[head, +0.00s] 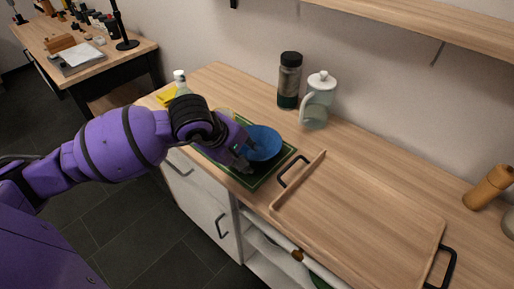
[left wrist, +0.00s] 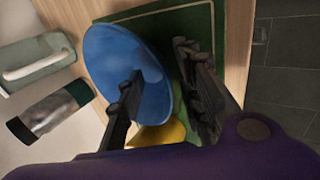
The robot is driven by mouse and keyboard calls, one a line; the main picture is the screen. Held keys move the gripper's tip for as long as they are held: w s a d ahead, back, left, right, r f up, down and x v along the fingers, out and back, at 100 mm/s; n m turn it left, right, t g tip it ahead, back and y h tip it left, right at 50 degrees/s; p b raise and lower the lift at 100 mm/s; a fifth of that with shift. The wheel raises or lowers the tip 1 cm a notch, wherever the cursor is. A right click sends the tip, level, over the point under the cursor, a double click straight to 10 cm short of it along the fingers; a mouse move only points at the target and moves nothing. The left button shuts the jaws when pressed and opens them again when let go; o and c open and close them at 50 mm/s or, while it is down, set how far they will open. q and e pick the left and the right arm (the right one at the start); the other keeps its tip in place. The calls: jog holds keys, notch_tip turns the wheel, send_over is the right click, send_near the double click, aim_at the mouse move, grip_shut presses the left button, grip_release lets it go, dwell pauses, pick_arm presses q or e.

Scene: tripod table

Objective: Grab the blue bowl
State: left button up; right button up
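The blue bowl (head: 265,141) sits on a dark green mat (head: 261,181) on the wooden counter. In the left wrist view the bowl (left wrist: 120,45) fills the middle left, with the mat (left wrist: 207,20) behind it. My left gripper (head: 243,158) is at the bowl's near left side in the head view. In the left wrist view its fingers (left wrist: 160,88) are apart. One finger overlaps the bowl's inside and the other lies beyond its rim, with the rim between them. Whether either finger touches the bowl cannot be told. My right gripper is not in view.
A wooden tray (head: 365,205) with black handles lies right of the mat. A dark-lidded jar (head: 289,82) and a glass pitcher (head: 317,103) stand behind the bowl. A yellow object (left wrist: 160,134) shows close to the bowl. A wall shelf (head: 430,25) hangs above.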

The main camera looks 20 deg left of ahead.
pick_arm(q)
grip_shut()
jog(key=shift+r, duration=0.2)
